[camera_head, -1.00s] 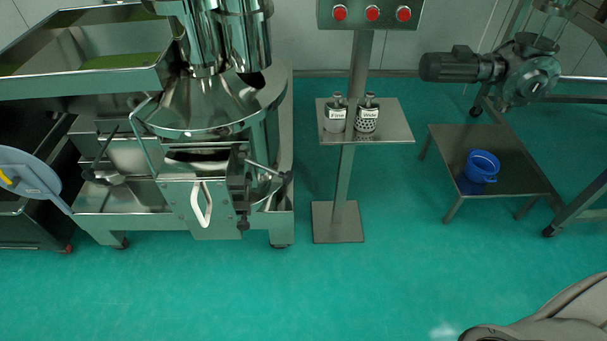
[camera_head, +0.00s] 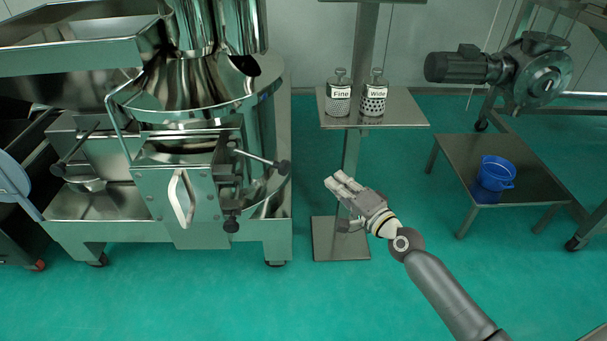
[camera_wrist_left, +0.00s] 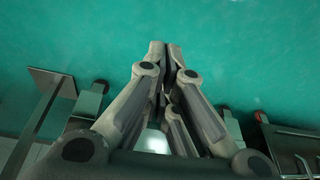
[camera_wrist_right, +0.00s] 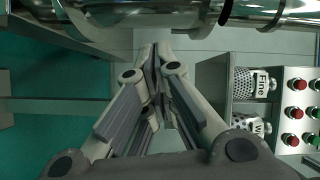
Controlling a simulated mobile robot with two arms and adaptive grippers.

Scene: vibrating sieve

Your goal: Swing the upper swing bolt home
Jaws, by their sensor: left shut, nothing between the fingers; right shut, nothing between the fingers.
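The upper swing bolt (camera_head: 258,159) is a thin rod with a dark knob (camera_head: 284,167). It sticks out to the right from the dark clamp bracket (camera_head: 226,172) beside the sieve's door (camera_head: 157,192). The door carries a white handle (camera_head: 181,198) and appears closed. A lower dark knob (camera_head: 231,225) hangs under the bracket. My right gripper (camera_head: 335,182) is shut and empty, in the air to the right of the bolt and apart from it. Its fingers also show in the right wrist view (camera_wrist_right: 157,58). My left gripper (camera_wrist_left: 166,52) shows only in its wrist view, shut and empty, with floor beyond.
A post with a small shelf (camera_head: 400,117) holds bottles marked Fine (camera_head: 339,98) and Wide (camera_head: 375,97), behind my right gripper. A blue bucket (camera_head: 495,173) stands on a low table (camera_head: 458,157) at right. The green floor in front is clear.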

